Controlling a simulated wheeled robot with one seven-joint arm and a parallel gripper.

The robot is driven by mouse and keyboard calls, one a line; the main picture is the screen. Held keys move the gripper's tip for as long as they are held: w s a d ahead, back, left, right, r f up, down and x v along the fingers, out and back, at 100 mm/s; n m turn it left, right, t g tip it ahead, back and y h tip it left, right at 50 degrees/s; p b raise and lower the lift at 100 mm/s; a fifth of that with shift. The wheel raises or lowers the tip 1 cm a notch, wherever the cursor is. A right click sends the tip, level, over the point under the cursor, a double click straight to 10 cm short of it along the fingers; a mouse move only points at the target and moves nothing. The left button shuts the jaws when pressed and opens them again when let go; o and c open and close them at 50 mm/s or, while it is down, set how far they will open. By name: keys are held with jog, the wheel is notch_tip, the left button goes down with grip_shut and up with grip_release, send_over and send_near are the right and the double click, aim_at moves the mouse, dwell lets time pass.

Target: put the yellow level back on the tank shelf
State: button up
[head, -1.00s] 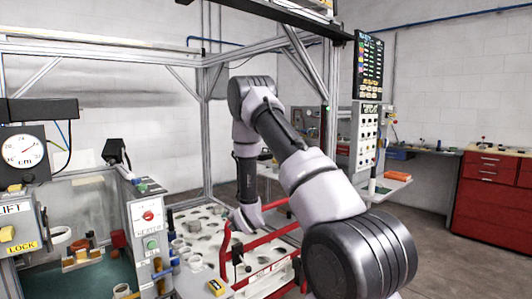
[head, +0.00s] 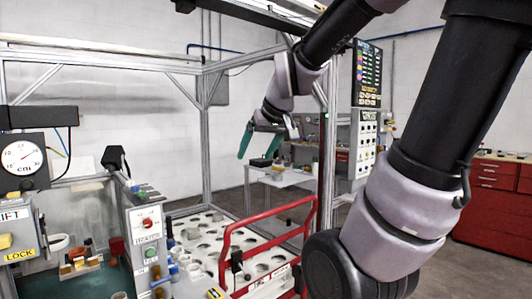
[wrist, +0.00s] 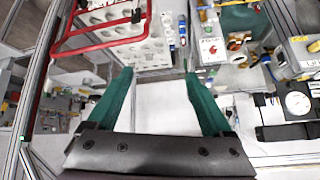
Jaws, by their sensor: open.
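A small yellow block with a dark face, which looks like the yellow level (head: 216,294), sits at the bottom edge of the head view, partly cut off. It rests on a pale ledge in front of the perforated white tank top; I cannot tell if this ledge is the tank shelf. My gripper (head: 258,146), with green fingers, is raised well above and beyond the level. In the wrist view my gripper (wrist: 158,76) is open, with nothing between its fingers. I cannot make out the level surely in the wrist view.
A red tubular frame (head: 226,243) stands along the tank's near side. The grey control box (head: 148,235) is left of it. Metal gantry posts (head: 206,140) surround the tank. A red cabinet (head: 488,205) stands at the right, with open floor before it.

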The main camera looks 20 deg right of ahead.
jog(key=s+a+r+m+g, duration=0.1)
jog(key=s+m, duration=0.3)
jog(key=s, duration=0.5)
jog(key=shift+s+a+y, duration=0.3)
jog(key=shift+s+y, duration=0.05)
jog(key=shift+y, duration=0.05)
dwell(0.4)
